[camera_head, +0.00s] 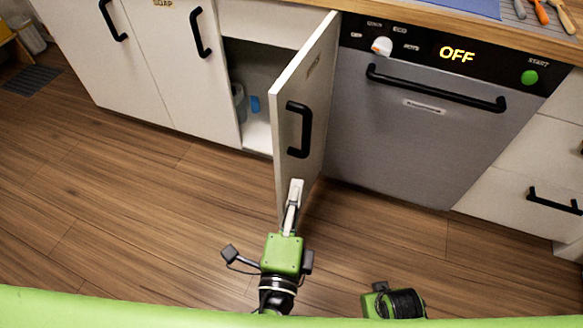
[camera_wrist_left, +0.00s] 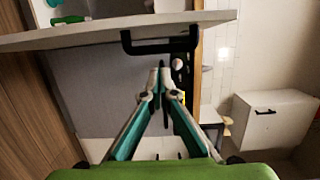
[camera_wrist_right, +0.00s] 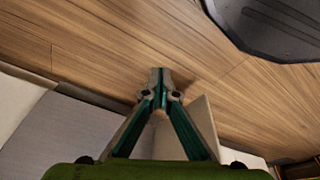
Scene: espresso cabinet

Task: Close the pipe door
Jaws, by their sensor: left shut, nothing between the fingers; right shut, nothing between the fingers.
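The white cabinet door (camera_head: 313,90) stands open, swung out from the cabinet toward me. Its black handle (camera_head: 299,130) is on the face turned to the right. In the left wrist view the door (camera_wrist_left: 80,38) runs across the top, with the handle (camera_wrist_left: 160,46) just above the fingertips. My left gripper (camera_head: 297,185) is shut and empty, by the door's free edge and below the handle; whether it touches the door is unclear. My right gripper (camera_wrist_right: 158,75) is shut and empty over the floor; in the head view only its wrist shows at the bottom.
The open cabinet (camera_head: 255,75) shows pipes and a small blue item inside. A dishwasher (camera_head: 410,135) stands right of the door, with drawers (camera_head: 530,190) beyond. Closed cabinet doors (camera_head: 160,60) are to the left. The wooden floor (camera_head: 120,200) in front is clear.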

